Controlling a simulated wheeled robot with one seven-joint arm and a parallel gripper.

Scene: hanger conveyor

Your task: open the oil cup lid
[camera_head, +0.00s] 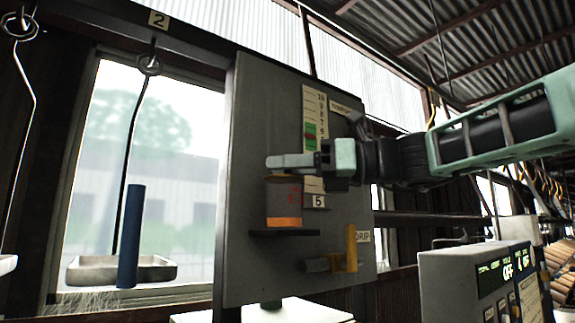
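The oil cup (283,204) is a clear amber-tinted cup with a band of orange liquid at its bottom and red marks on its side. It stands upright on a small dark shelf on the grey panel. Its lid (283,179) is a thin brownish rim at the top and looks closed, partly hidden by my gripper. My gripper (277,162) reaches in from the right, with its pale fingers lying level just over the lid. The fingers overlap in this view, so their gap is hidden. I cannot tell whether they touch the lid.
A yellow lever (351,247) by a "DRIP" label and a dark knob (316,265) stick out below the cup. A scale strip (310,120) is above right. A hanging tray (85,270) with a blue tube (131,236) is at left. Control boxes (482,286) stand at lower right.

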